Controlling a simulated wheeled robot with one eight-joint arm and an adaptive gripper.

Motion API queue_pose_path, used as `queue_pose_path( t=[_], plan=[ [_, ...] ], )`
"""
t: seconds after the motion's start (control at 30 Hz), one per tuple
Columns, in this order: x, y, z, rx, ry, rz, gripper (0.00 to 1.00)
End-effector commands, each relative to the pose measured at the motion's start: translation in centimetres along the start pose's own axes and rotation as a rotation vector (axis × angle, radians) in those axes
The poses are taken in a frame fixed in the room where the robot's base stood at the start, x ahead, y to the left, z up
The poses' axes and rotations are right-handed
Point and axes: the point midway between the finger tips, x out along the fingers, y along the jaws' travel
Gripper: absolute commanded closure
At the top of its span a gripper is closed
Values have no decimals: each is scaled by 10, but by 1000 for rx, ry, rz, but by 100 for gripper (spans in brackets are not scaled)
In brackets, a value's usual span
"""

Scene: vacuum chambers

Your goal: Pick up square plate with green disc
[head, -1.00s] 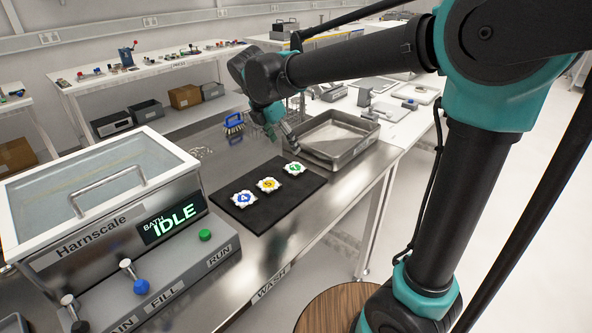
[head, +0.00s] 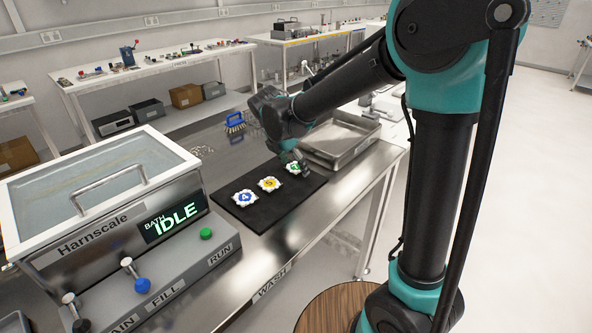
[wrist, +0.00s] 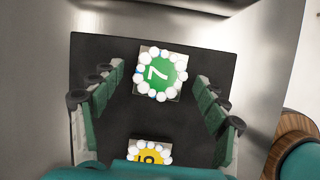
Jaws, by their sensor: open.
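The square plate with the green disc (wrist: 161,74) lies on the black mat (wrist: 90,50) and shows a 7 in the wrist view, with white beads around the disc. In the head view the plate (head: 293,168) is at the mat's far right end, partly hidden by my gripper. My gripper (wrist: 157,105) is open, its fingers to the left and right of the plate in the wrist view and apart from it. In the head view my gripper (head: 297,160) is just above the plate.
The plate with the yellow disc (head: 269,184) and the plate with the blue disc (head: 245,198) lie on the same mat. A metal tray (head: 345,155) stands close behind the mat.

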Motion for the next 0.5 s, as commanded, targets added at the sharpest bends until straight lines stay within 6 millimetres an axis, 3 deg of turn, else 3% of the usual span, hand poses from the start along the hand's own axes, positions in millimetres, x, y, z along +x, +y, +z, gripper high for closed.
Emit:
queue_pose_path(
  t=[0.17,0.5],
  plan=[
    [0,0,0,0,0,0,28],
    [0,0,0,0,0,0,71]
  ],
)
